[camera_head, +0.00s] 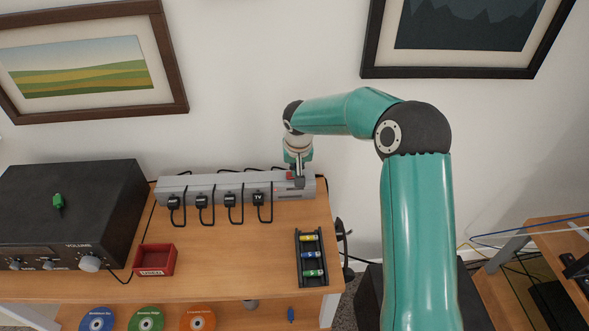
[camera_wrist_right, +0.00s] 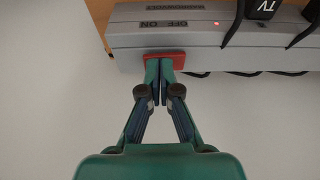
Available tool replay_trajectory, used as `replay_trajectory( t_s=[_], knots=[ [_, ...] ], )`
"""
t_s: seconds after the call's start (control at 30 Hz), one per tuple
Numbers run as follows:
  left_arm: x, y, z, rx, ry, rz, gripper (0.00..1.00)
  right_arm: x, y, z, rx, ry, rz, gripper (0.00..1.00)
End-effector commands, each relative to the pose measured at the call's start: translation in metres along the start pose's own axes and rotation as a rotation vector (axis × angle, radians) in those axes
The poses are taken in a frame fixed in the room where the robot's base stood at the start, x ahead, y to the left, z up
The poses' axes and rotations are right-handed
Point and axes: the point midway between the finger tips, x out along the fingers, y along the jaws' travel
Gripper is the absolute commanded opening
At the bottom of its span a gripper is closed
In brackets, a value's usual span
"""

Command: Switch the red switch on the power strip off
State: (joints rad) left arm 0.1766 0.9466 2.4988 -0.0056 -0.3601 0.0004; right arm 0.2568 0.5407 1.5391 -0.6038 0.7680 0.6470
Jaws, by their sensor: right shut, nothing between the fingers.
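The grey power strip (camera_head: 235,187) lies along the back of the wooden cabinet top, against the wall, with several black plugs in it. Its red switch (camera_head: 290,175) is near the strip's right end, partly hidden by my right gripper (camera_head: 298,183). In the right wrist view the red switch (camera_wrist_right: 178,56) sits below the "OFF ON" lettering on the strip (camera_wrist_right: 130,35). My right gripper (camera_wrist_right: 158,66) is shut and empty, its fingertips at the switch, seemingly touching it. A small red light (camera_wrist_right: 216,23) glows on the strip. My left gripper is not in view.
A black amplifier (camera_head: 70,210) stands at the left with a green item (camera_head: 58,201) on top. A small red box (camera_head: 155,260) and a black battery tray (camera_head: 298,258) sit on the cabinet top (camera_head: 230,260). Black plug cords (camera_head: 237,215) loop in front of the strip.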

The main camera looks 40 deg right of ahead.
Motion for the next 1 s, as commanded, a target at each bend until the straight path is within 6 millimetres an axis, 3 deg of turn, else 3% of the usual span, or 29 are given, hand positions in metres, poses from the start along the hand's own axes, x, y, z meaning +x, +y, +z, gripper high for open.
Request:
replay_trajectory(
  t_s=[0.27, 0.4, 0.7, 1.0],
  knots=[
    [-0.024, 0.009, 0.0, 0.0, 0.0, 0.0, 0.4, -0.042, -0.002, -0.014, 0.003, 0.004, -0.001, 0.0],
    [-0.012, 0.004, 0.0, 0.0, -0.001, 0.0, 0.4, -0.065, -0.009, -0.012, -0.001, 0.007, -0.003, 0.0],
    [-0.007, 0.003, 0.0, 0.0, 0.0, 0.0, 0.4, -0.12, -0.016, -0.012, 0.002, 0.004, -0.001, 0.0],
    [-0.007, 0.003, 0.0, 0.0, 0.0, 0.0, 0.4, -0.134, -0.018, -0.011, 0.002, 0.0, 0.001, 0.0]
  ],
)
